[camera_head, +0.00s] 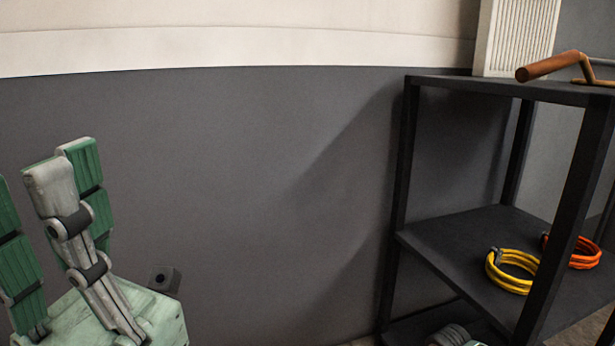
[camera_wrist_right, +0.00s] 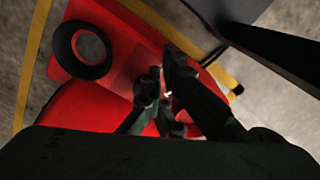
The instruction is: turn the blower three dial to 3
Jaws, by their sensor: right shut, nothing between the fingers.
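In the right wrist view my right gripper (camera_wrist_right: 163,82) is shut and empty, with its dark fingers over a red body (camera_wrist_right: 80,108) that lies below. A thick black ring (camera_wrist_right: 108,63) sits on the red body's upper left part. I cannot tell whether this red body is blower three. No dial or number can be made out; the fingers and dark wrist parts cover the middle of the red surface. I cannot tell whether the fingertips touch it.
Yellow lines (camera_wrist_right: 32,62) mark the concrete floor around the red body. In the head view, a black shelf (camera_head: 460,235) at the right holds a yellow coil (camera_head: 493,273) and an orange coil (camera_head: 586,262).

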